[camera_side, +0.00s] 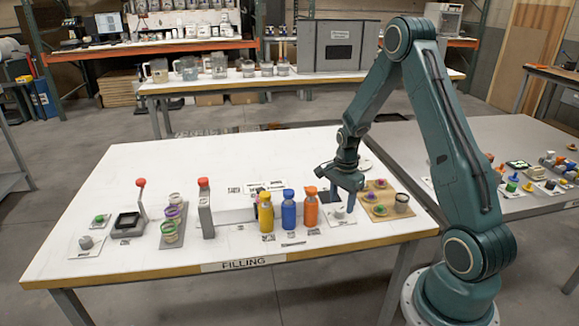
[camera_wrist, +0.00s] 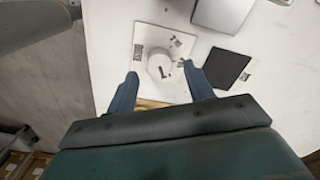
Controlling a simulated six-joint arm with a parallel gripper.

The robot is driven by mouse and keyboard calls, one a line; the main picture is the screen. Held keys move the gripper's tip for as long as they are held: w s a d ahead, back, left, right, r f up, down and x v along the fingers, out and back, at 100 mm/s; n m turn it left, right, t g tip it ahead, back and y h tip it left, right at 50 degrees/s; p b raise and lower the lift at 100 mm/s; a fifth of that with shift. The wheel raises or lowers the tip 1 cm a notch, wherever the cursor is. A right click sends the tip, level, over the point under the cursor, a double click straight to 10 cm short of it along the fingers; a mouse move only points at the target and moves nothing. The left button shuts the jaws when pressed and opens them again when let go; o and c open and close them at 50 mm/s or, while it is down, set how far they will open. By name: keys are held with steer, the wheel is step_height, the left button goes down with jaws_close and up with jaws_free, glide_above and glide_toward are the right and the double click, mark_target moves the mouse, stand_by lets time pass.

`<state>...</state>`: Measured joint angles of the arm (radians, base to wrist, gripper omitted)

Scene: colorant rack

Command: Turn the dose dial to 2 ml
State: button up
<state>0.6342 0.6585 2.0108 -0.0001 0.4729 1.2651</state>
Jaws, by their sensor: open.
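The dose dial (camera_wrist: 160,66) is a pale round knob with a dark pointer mark, on a white plate (camera_wrist: 145,35) with small dark print. The print is too small to read, so I cannot tell the setting. My gripper (camera_wrist: 163,80) is open, with one finger to each side of the dial in the wrist view; I cannot tell whether either touches it. In the side view my gripper (camera_side: 347,207) points down above the dial (camera_side: 339,212) at the table's right part, just right of the orange bottle.
An orange bottle (camera_side: 310,208), a blue bottle (camera_side: 289,210) and a yellow bottle (camera_side: 266,213) stand close on the left. A wooden board (camera_side: 378,213) with small coloured-top pots lies close on the right. A dark square pad (camera_wrist: 226,68) lies beside the dial plate. The table's back is clear.

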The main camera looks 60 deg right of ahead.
steer(key=shift+f, duration=1.1)
steer(key=c, duration=1)
